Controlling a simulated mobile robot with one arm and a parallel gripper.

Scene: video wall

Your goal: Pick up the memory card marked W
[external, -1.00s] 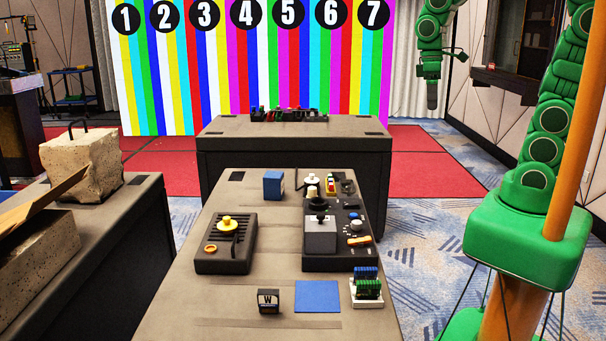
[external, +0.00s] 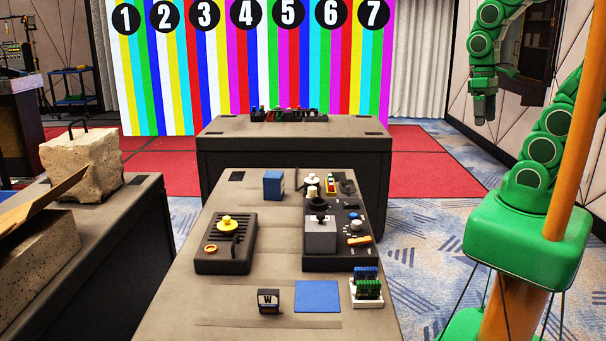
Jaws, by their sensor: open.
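The memory card marked W (external: 268,301) is a small dark block with a white W label. It stands near the front of the near grey table (external: 225,311), just left of a flat blue square (external: 317,296). My gripper (external: 484,118) is at the upper right, high above the floor and well away from the card. It points down and looks empty. Its fingers are small and dark in this view, with a narrow gap between them.
A black control panel (external: 345,262) with knobs and a grey box stands right of the table's middle. A black device with a yellow knob (external: 227,224) is on the left. A blue cube (external: 273,185) stands farther back. A rack of green and blue pieces (external: 367,290) is right of the blue square.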

